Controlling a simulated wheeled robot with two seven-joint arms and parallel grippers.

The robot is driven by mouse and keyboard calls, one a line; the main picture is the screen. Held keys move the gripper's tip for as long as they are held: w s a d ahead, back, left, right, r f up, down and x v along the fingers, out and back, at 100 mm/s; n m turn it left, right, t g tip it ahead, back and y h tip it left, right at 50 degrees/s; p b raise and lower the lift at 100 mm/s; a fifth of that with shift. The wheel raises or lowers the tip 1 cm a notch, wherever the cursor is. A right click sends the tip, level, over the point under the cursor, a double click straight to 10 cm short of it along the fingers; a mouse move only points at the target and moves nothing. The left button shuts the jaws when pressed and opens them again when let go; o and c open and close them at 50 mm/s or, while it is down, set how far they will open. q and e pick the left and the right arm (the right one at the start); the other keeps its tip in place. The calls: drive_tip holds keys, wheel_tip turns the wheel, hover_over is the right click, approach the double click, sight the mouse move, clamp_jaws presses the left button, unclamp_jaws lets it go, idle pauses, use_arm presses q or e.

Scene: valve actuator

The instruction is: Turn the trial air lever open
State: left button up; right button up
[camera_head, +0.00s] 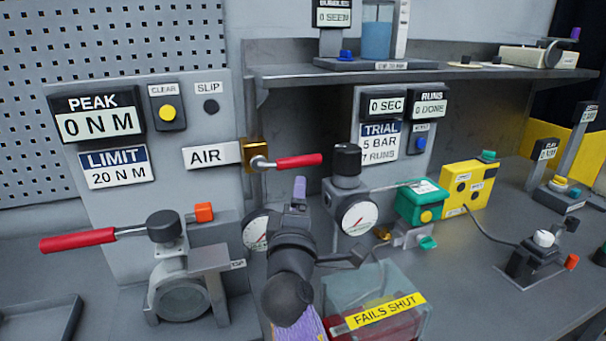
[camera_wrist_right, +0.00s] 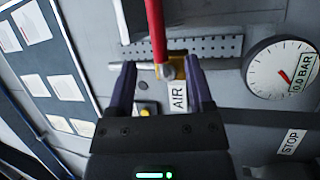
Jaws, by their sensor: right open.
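The air lever has a red handle (camera_head: 299,161) on a brass valve block (camera_head: 254,155), beside the AIR label (camera_head: 211,156). In the head view the handle points right, nearly level. My right gripper (camera_head: 300,188) is below the handle, its purple fingertips pointing up at the panel. In the right wrist view the gripper (camera_wrist_right: 161,66) is open, with one finger on each side of the lever's base. The red handle (camera_wrist_right: 156,30) runs up out of the picture there, and the brass block (camera_wrist_right: 177,58) lies between the fingertips. I cannot tell whether they touch. My left gripper is not in view.
A large valve with a red lever (camera_head: 78,240) stands at the left. A shelf (camera_head: 420,77) overhangs the bench.

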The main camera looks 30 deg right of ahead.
sight(301, 166)
drive_tip(key=x, duration=0.9)
drive_tip(key=shift+w+d+r, duration=0.1)
drive_tip(key=shift+w+r, duration=0.25)
clamp_jaws()
drive_tip(key=shift+f, duration=0.1)
idle(0.8)
